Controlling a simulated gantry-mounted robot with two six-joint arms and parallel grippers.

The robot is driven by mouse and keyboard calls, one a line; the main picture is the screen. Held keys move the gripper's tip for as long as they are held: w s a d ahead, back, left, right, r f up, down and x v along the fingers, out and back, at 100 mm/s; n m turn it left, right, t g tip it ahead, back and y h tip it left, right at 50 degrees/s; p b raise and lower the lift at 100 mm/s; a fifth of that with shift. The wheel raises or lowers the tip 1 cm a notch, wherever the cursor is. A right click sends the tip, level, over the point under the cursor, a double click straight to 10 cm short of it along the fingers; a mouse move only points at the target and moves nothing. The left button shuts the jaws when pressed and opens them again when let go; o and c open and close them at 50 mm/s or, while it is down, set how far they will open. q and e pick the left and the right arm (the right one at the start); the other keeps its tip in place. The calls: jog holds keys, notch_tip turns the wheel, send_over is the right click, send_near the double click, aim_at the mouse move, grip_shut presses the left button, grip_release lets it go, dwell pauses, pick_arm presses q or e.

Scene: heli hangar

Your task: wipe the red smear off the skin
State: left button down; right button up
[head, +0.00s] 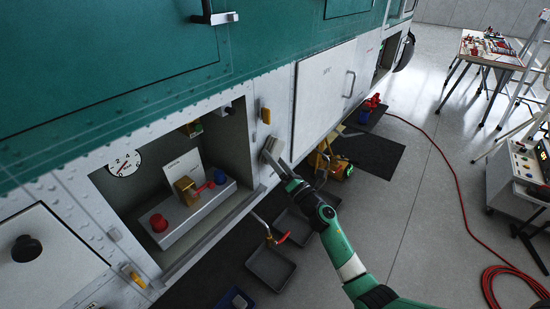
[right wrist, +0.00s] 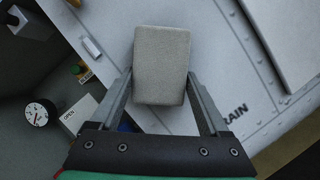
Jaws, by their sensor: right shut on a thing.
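My right gripper (head: 277,160) is at the white skin (head: 279,112) of the helicopter, just right of the open bay. It is shut on a grey block-shaped pad (right wrist: 162,62), which lies between its two fingers in the right wrist view. The pad (head: 270,149) looks close to or against the skin; I cannot tell if it touches. The skin (right wrist: 215,65) shows around the pad in the right wrist view. My left gripper is not in view.
The open bay has a gauge (head: 124,163), a red knob (head: 159,223) and a brass valve (head: 185,187). A white door (head: 322,92) is to the right. Trays (head: 270,268) lie below. A red hose (head: 455,180) crosses the floor.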

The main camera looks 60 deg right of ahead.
jog(key=shift+s+r+p, duration=0.15)
jog(key=shift+s+p, duration=0.15)
jog(key=shift+s, duration=0.1)
jog(key=s, duration=0.1)
jog(key=s+p, duration=0.1)
jog(key=s, duration=0.2)
jog(key=shift+a+p, duration=0.3)
jog(key=shift+p, duration=0.1)
jog(key=shift+s+a, duration=0.1)
jog(key=shift+s, duration=0.4)
jog(key=shift+s, duration=0.1)
jog(key=shift+s+a+p, duration=0.15)
jog(key=shift+s+p, duration=0.2)
jog(key=shift+s, duration=0.35)
jog(key=shift+s+a+p, duration=0.1)
jog(key=shift+s+p, duration=0.2)
jog(key=shift+s, duration=0.4)
